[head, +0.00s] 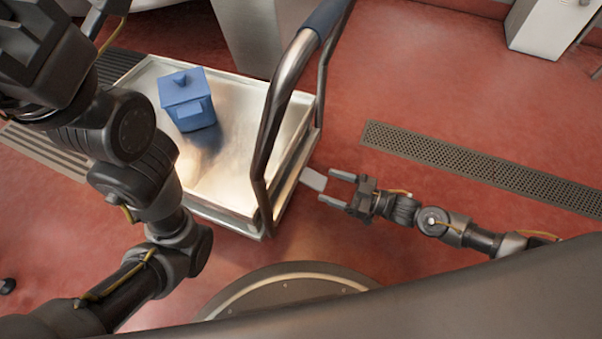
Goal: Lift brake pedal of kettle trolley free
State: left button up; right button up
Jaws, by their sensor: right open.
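The kettle trolley (238,162) is a low steel platform with a raised rim and a bent tube handle (272,125). The brake pedal (313,179) is a small pale grey plate sticking out low at the trolley's right end. My right gripper (328,187) reaches in from the right and is open, with its fingertips close beside the pedal. I cannot tell whether they touch it. My left arm crosses the left side of the view; its gripper cannot be made out.
A blue lidded container (188,100) stands on the trolley platform. A perforated drain grate (480,175) runs across the red floor at the right. A white cabinet (546,25) stands at the top right.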

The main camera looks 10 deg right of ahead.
aim_at(320, 182)
jog(key=b+x, duration=0.1)
jog(key=x, duration=0.2)
jog(key=shift+a, duration=0.2)
jog(key=shift+w, duration=0.1)
jog(key=shift+x, duration=1.35)
jog(key=shift+c, duration=0.5)
